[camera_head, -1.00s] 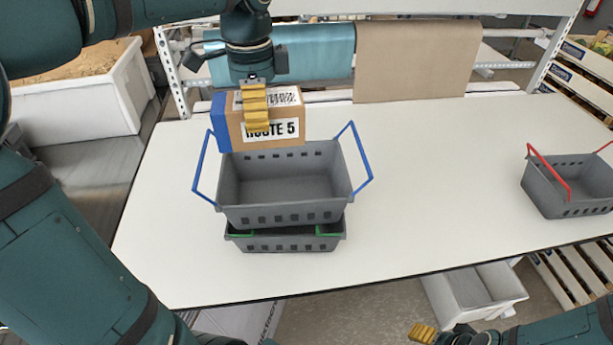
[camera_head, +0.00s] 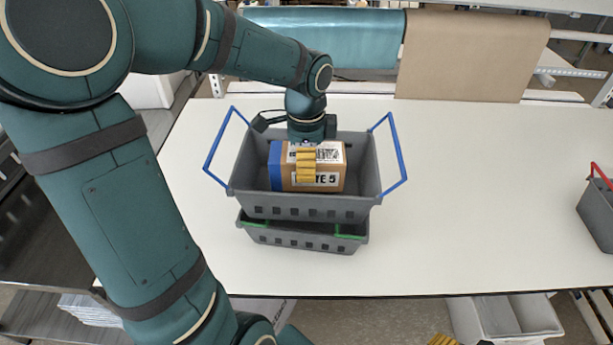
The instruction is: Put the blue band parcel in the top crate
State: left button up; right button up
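The blue band parcel (camera_head: 328,168) is a brown box with a blue left end, a barcode label and a partly covered route label. It is inside the top crate (camera_head: 300,207), a grey crate with blue handles swung out to both sides. The top crate sits on a lower grey crate (camera_head: 300,238) with green handles. My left gripper (camera_head: 306,168) reaches down from above with its yellow fingers on the parcel; one finger lies across its front face, the other is hidden. I cannot tell if the parcel touches the crate floor. My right gripper (camera_head: 441,340) barely shows at the bottom edge.
A grey crate with red handles (camera_head: 598,208) stands at the table's right. The white table (camera_head: 480,200) is clear between the crates. Teal and brown paper rolls (camera_head: 465,58) hang behind it. A pale bin (camera_head: 505,318) is below the front edge.

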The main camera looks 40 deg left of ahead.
pick_arm(q)
jog(key=shift+f, duration=2.2)
jog(key=shift+w+f+b, duration=0.1)
jog(key=shift+b, duration=0.2)
jog(key=o, duration=1.2)
jog(key=shift+c, duration=0.2)
notch_tip(320, 180, up, 12)
jog(key=shift+r+p, duration=0.1)
jog(key=shift+p, duration=0.7)
